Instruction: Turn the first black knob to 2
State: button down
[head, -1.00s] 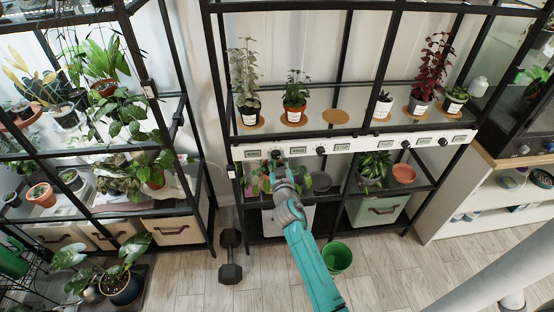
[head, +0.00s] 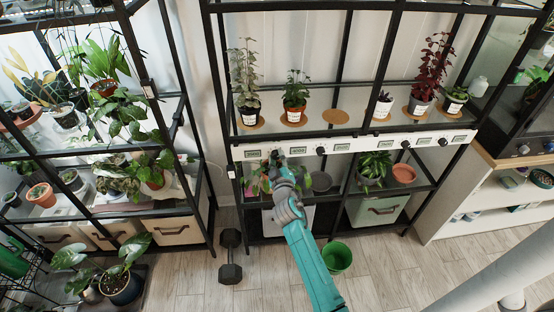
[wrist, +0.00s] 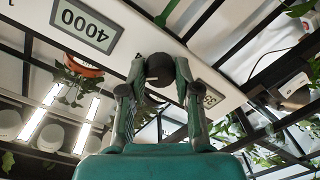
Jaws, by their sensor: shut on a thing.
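A white panel (head: 365,144) runs along the front edge of the middle shelf, with black knobs and small displays. My gripper (head: 275,160) is at the left knob of this panel and mostly hides it in the head view. In the wrist view my gripper (wrist: 160,78) has its two fingers on either side of a round black knob (wrist: 160,72), shut on it. A display (wrist: 87,24) beside it reads 4000, upside down in that view. Another black knob (head: 321,150) sits to the right on the panel.
Potted plants stand on the shelf above the panel, among them a green one (head: 295,95). A green bucket (head: 337,257) and a dumbbell (head: 230,257) stand on the floor.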

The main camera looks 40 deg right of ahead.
jog(key=n, duration=0.4)
jog(key=shift+n, duration=0.3)
jog(key=shift+n+g, duration=0.3)
jog(key=shift+n, duration=2.1)
jog(key=c, duration=0.8)
grip_release()
jog(key=shift+s+a, duration=0.1)
jog(key=shift+a, duration=0.05)
jog(key=v, duration=1.1)
jog(key=shift+s+a, duration=0.25)
